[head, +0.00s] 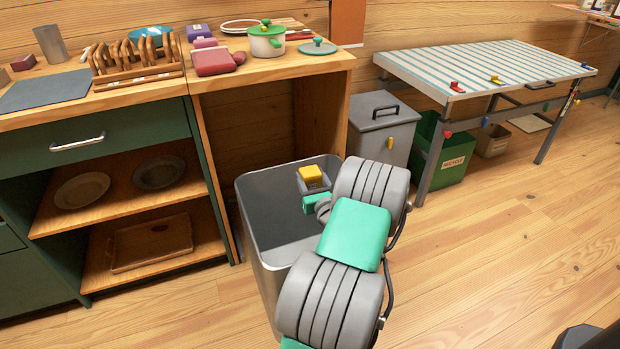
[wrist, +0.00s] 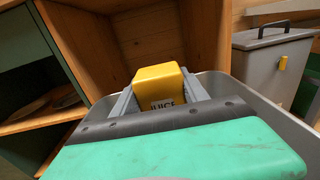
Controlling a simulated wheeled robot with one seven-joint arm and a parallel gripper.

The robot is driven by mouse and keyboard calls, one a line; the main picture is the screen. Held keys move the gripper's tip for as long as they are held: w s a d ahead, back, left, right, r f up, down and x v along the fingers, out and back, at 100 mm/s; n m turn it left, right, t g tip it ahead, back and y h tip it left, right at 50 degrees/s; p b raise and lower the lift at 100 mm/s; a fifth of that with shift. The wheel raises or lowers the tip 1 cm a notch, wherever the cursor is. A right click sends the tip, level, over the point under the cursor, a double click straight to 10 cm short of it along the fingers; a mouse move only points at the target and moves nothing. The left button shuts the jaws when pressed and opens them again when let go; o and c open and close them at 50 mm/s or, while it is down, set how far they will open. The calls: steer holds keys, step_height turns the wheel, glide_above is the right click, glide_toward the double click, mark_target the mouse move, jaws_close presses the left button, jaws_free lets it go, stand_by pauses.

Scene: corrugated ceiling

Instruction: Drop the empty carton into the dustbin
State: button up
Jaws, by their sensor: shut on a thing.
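The carton is a small yellow box (head: 311,174) held in my gripper (head: 313,182). In the wrist view the yellow carton (wrist: 158,86) shows the word "JUICE" and sits between the two grey fingers of my gripper (wrist: 158,98). The fingers are shut on it. The dustbin (head: 268,215) is a tall grey open-topped bin in front of the wooden counter. In the head view the carton and gripper appear over its opening, near the back right rim. In the wrist view part of a grey rim (wrist: 262,100) shows behind the gripper. My arm hides the bin's right side.
A wooden counter (head: 300,66) with a pot and other kitchen things stands behind the bin. A lidded grey bin (head: 384,127) and a green recycle bin (head: 440,150) stand further right. A striped table (head: 480,66) is beyond. The floor at right is clear.

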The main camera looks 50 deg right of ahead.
mark_target(313, 181)
steer(key=o, duration=1.4)
steer(key=v, duration=0.8)
steer(key=shift+r+p, duration=0.1)
steer(key=shift+p, duration=0.3)
